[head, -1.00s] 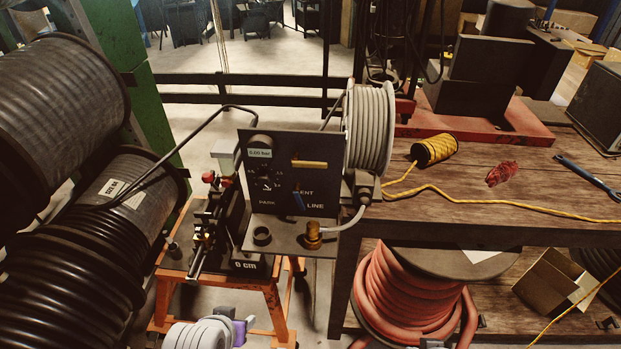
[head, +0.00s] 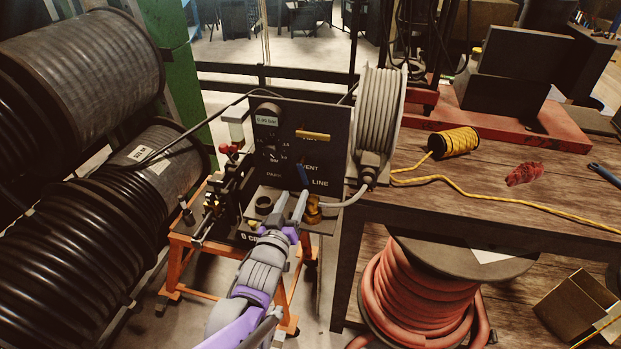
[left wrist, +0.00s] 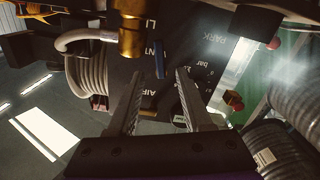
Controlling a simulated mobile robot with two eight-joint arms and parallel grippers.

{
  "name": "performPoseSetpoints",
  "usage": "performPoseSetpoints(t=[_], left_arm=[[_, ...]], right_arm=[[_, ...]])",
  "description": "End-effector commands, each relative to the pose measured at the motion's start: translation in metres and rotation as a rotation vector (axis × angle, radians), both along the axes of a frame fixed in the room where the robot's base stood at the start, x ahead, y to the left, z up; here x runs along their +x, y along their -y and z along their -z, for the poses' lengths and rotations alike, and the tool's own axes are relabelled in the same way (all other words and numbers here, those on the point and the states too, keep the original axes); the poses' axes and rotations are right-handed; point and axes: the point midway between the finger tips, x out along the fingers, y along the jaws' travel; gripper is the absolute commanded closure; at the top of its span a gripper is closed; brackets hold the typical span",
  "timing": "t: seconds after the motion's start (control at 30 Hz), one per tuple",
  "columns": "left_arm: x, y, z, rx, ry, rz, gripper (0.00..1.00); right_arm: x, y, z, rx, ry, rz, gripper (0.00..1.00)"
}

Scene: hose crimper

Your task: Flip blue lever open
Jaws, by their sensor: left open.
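The blue lever (head: 303,174) is on the dark upright panel (head: 335,115), between the VENT and LINE labels. It also shows in the left wrist view (left wrist: 160,60), where the panel appears upside down. My left gripper (head: 293,194) is open and empty in front of the panel's lower part, its fingertips just below the lever in the head view. In the left wrist view the lever shows between the two fingertips; whether they touch it I cannot tell. My right gripper is not in view.
A yellow lever (head: 313,135) sits higher on the panel. A brass fitting (head: 313,208) stands close right of the left fingers, with a grey hose (head: 350,197) beside it. A grey hose reel (head: 379,110) is right of the panel, and large black reels (head: 60,240) fill the left.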

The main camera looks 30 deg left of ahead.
Motion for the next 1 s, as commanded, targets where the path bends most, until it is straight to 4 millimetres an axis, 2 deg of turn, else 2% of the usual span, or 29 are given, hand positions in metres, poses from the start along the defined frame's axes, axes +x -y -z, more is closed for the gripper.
performPoseSetpoints(t=[0.3,0.5,0.87,1.0], left_arm=[[0.06,-0.014,0.0,0.0,-0.002,0.001,0.5],[0.083,-0.019,0.0,0.001,-0.002,0.001,0.5],[0.088,-0.021,0.0,0.0,-0.003,0.001,0.5],[0.088,-0.021,0.0,0.0,-0.003,0.001,0.72]], right_arm=[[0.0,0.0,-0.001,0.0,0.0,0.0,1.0],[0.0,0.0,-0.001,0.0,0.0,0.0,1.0],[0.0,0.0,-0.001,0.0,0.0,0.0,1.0],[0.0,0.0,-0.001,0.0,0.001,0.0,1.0]])
